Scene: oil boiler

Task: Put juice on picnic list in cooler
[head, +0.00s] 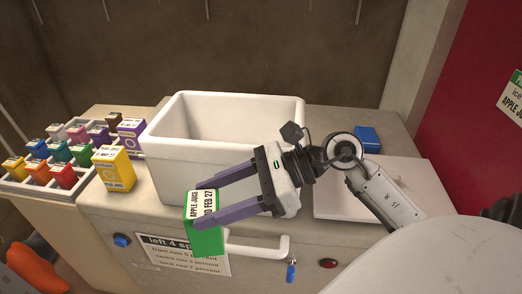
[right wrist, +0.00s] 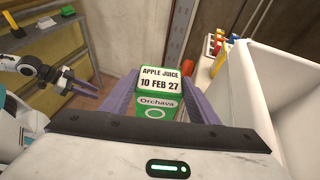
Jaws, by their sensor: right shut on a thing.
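My right gripper (head: 205,204) is shut on a green juice box (head: 207,241), in front of the white cooler's (head: 172,160) near left corner and outside it. In the right wrist view the box (right wrist: 160,103) reads "APPLE JUICE 10 FEB 27" and sits between both fingers. The cooler is open at the top; its visible inner walls are bare, its floor is hidden. A list (head: 513,99) on the red surface at right is cut off; "APPLE JUICE" can be read. My left gripper (right wrist: 88,84) shows only in the right wrist view, open and empty.
A yellow juice box (head: 114,169) and a purple one (head: 131,137) stand left of the cooler, beside a divided rack (head: 20,184) of several coloured cartons. A white lid-like panel (head: 340,206) and a blue block (head: 368,139) lie right of the cooler.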

